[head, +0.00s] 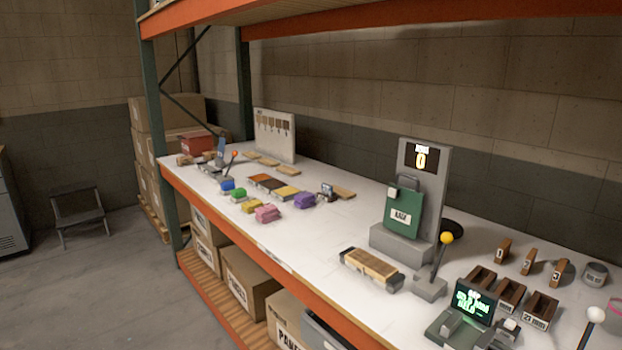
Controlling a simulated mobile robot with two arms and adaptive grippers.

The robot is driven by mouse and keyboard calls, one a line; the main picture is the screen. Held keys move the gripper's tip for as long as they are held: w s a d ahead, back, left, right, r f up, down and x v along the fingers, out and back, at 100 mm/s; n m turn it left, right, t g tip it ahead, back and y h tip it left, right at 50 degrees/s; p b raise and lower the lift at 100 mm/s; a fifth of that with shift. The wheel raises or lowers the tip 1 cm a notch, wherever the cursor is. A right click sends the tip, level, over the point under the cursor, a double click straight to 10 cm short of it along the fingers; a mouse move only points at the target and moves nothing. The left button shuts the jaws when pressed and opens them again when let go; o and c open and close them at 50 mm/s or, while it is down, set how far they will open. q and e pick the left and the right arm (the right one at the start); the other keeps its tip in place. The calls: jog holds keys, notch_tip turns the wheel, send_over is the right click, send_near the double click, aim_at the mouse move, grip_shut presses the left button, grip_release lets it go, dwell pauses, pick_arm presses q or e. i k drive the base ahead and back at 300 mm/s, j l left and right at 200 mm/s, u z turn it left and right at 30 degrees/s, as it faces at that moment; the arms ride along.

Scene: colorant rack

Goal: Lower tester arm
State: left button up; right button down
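A grey upright machine (433,175) with an orange "0" on its dark display stands at the middle right of the shelf. A green block (404,215) with a white label is on its front, above the grey base. In front of it a lever with a yellow knob (446,238) stands up from a small grey box, slightly tilted. A smaller lever with an orange knob (235,153) stands tilted at the far left of the shelf. A white-knobbed lever (596,315) is at the lower right. I cannot tell which part is the tester arm. Neither gripper is in view.
The white shelf top (330,225) holds coloured blocks in the middle and a wooden-topped block (370,266) in front of the machine. A green-lit screen (474,302) and brown trays (508,293) are at the lower right. An orange shelf beam (240,235) edges the front.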

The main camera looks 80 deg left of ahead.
aim_at(402, 214)
jog(key=u, duration=1.85)
jog(key=i+j, duration=0.3)
jog(key=i+j+u, duration=0.15)
jog(key=i+j, duration=0.15)
jog(key=i, duration=0.25)
